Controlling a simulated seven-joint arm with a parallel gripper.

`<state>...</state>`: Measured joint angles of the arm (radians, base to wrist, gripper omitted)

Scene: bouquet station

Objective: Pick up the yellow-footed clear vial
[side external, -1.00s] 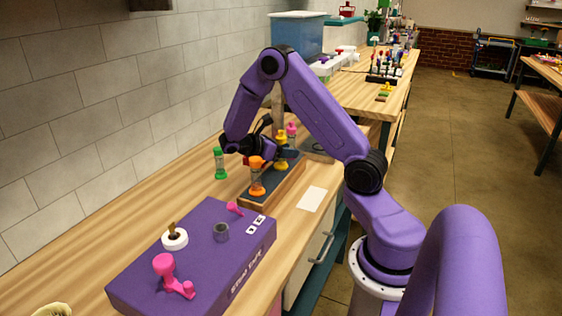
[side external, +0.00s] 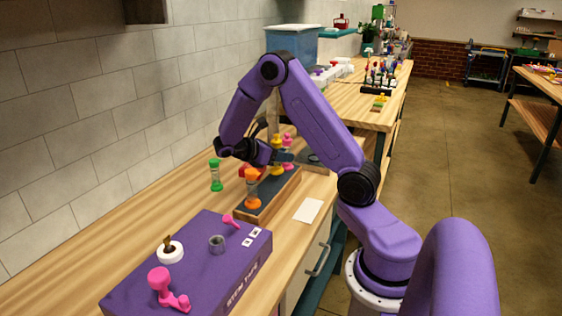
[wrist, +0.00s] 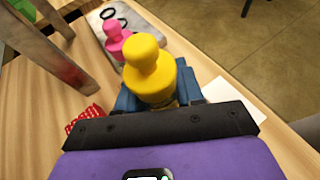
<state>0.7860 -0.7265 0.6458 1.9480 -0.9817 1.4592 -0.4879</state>
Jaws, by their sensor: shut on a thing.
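The yellow-footed clear vial (side external: 276,168) stands upright at the rack (side external: 262,205), with yellow ends above and below my gripper. My gripper (side external: 279,156) is shut on its middle, which the fingers mostly hide. In the wrist view the vial's rounded yellow top (wrist: 150,70) sits between my blue fingertips (wrist: 158,98). Whether its foot is clear of the rack floor, I cannot tell. An orange-ended vial (side external: 252,190) stands in the near part of the rack. A pink-topped piece (side external: 287,141) is just behind the yellow one; it also shows in the wrist view (wrist: 118,38).
A green-ended vial (side external: 215,175) stands on the bench left of the rack. A red piece (side external: 243,170) is beside the orange vial. A purple box (side external: 190,262) with pink pieces is in front. A white card (side external: 308,210) lies to the right.

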